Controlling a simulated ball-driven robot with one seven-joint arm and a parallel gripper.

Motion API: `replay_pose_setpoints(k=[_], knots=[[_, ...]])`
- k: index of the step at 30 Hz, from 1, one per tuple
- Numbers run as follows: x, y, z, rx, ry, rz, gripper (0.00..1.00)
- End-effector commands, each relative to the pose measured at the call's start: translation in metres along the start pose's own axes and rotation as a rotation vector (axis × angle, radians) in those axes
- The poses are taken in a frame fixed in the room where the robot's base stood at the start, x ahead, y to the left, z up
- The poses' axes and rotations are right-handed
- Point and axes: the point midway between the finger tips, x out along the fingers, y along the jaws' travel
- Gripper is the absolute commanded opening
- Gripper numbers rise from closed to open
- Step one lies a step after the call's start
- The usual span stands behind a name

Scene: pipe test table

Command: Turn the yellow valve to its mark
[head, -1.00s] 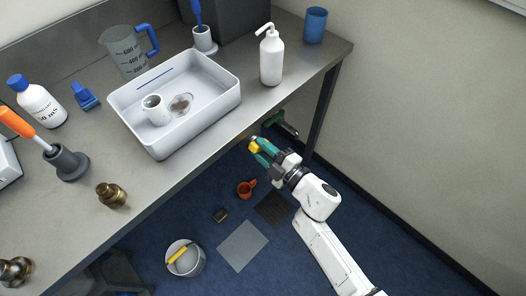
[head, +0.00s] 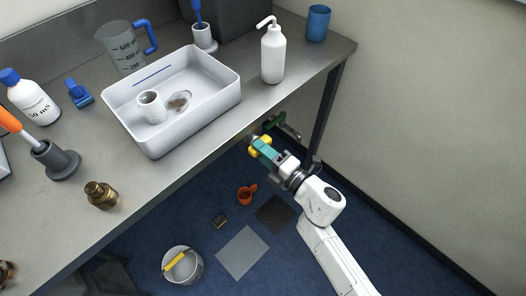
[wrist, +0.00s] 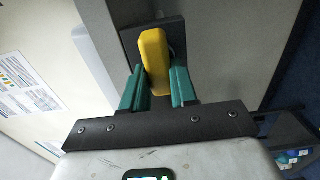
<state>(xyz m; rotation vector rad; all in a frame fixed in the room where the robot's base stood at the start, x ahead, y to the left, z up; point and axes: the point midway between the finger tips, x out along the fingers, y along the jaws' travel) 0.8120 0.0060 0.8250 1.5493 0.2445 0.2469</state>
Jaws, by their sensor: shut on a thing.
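The yellow valve handle (wrist: 155,58) is a bar in front of a dark square plate (wrist: 176,38) in the wrist view. My gripper (wrist: 158,88) has its two teal fingers on either side of the bar and is shut on it. In the head view the yellow handle (head: 265,153) shows at both edges of the teal fingers of my gripper (head: 262,147), below the bench's front edge. The bar stands nearly upright in the wrist view, leaning slightly. I cannot make out the mark in either view.
The steel bench (head: 62,215) overhangs to the left of my arm. A dark green thing (head: 275,120) sits just beyond the gripper. The bare wall is on the right.

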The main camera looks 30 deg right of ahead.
Motion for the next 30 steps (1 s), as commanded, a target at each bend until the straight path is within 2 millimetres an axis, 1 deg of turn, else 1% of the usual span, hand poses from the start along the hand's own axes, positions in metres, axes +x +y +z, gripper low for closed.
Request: replay_pose_setpoints(k=[1,12,13,18,21,27,30], knots=[[0.0024,0.0022,-0.0021,-0.008,0.005,0.005,0.0],[0.0026,0.0024,-0.0023,-0.012,0.005,0.004,0.0],[0.0026,0.0024,-0.0023,-0.012,0.005,0.004,0.29],[0.0024,0.0022,-0.0021,-0.011,0.005,0.004,0.45],[0.0016,0.0014,-0.0015,-0.01,0.004,0.003,0.53],[0.0006,0.0005,-0.0008,-0.008,0.002,0.001,0.53],[-0.0037,-0.0002,-0.0006,-0.008,0.001,0.0,0.53]])
